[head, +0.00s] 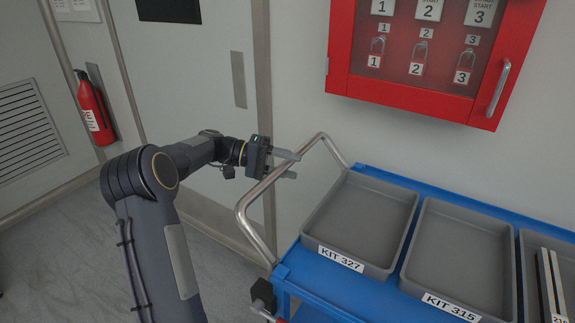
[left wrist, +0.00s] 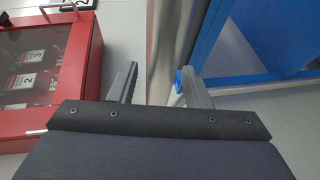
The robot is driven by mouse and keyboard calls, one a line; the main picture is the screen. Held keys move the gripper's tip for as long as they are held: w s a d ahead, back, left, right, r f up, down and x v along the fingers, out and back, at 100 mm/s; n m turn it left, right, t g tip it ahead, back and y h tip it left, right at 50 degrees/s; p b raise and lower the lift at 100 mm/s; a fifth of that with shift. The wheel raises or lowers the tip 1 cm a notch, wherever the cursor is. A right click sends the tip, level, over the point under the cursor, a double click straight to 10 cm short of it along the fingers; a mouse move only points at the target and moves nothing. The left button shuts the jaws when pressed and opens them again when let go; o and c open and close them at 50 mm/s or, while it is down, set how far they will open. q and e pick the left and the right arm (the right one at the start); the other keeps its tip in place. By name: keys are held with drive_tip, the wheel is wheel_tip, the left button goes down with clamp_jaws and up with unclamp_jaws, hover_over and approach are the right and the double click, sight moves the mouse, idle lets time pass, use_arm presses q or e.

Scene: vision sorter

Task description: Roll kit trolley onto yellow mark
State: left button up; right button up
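The kit trolley (head: 294,262) is blue and stands at the lower right in the head view, with grey trays on top. Its bent silver handle (head: 251,226) rises at the left end. My left gripper (head: 296,166) is open at the handle's upper bar. In the left wrist view, the silver handle (left wrist: 172,45) shows in the gap between the open fingers (left wrist: 160,88); I cannot tell whether they touch it. The blue trolley frame (left wrist: 207,32) shows to its right. My right gripper is not in view. No yellow mark shows in either view.
Trays labelled KIT 327 (head: 356,220) and KIT 315 (head: 455,262) look empty; a third tray at right holds pale strips (head: 551,285). A red padlock cabinet (head: 338,78) hangs on the wall behind. A fire extinguisher (head: 92,108) and door (head: 180,75) stand left. Grey floor (head: 60,255) is clear.

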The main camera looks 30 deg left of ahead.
use_arm(q)
drive_tip(key=v, duration=0.7)
drive_tip(key=shift+s+a, duration=0.15)
drive_tip(key=shift+a, duration=0.2)
drive_tip(key=shift+r, duration=0.15)
